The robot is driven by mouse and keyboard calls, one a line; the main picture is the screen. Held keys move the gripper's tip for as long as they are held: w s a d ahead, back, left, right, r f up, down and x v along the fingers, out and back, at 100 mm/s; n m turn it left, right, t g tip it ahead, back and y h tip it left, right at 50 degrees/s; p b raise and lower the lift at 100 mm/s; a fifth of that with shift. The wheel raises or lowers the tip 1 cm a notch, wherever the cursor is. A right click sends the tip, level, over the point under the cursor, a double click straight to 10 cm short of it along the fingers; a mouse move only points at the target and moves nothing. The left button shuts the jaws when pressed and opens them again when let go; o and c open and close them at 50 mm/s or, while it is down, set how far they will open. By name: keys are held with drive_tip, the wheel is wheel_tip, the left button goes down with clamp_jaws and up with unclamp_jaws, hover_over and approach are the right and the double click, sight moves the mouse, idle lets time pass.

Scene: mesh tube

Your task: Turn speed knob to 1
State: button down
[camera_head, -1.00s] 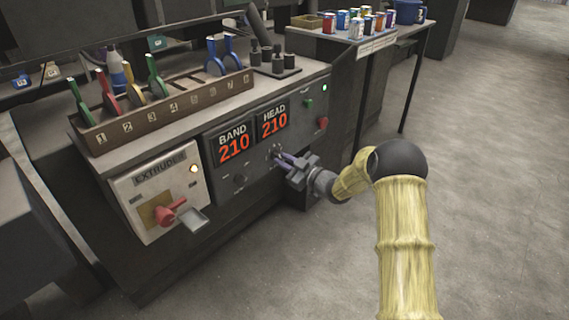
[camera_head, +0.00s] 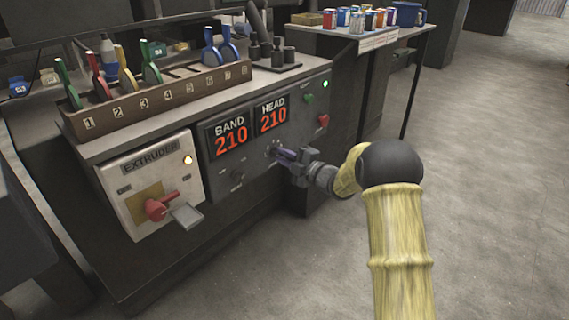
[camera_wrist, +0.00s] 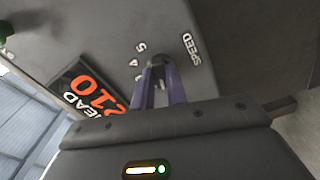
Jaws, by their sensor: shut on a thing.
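The speed knob (camera_wrist: 156,62) shows between my fingertips in the wrist view, beside the white SPEED label (camera_wrist: 190,49). The numbers 5 and 4 (camera_wrist: 137,55) and part of another mark show on its left side; the rest of the dial is hidden by my fingers. My gripper (camera_wrist: 157,75) is shut on the knob. In the head view my gripper (camera_head: 279,154) reaches the dark front panel (camera_head: 262,180) below the HEAD display. The knob's pointer direction cannot be read.
The BAND display (camera_head: 230,139) and HEAD display (camera_head: 272,115) both read 210. A red button (camera_head: 323,121) and green button (camera_head: 309,98) sit to the right. The EXTRUDER box (camera_head: 150,185) with a red switch (camera_head: 158,207) is at left. Open floor lies at right.

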drive_tip(key=shift+f+n+b, duration=0.1)
drive_tip(key=shift+n+b, duration=0.35)
drive_tip(key=shift+n, duration=0.25)
drive_tip(key=c, duration=1.4)
unclamp_jaws()
drive_tip(key=p+v, duration=0.5)
drive_tip(key=v, duration=1.2)
drive_tip(key=shift+d, duration=0.25)
drive_tip(key=shift+s, duration=0.1)
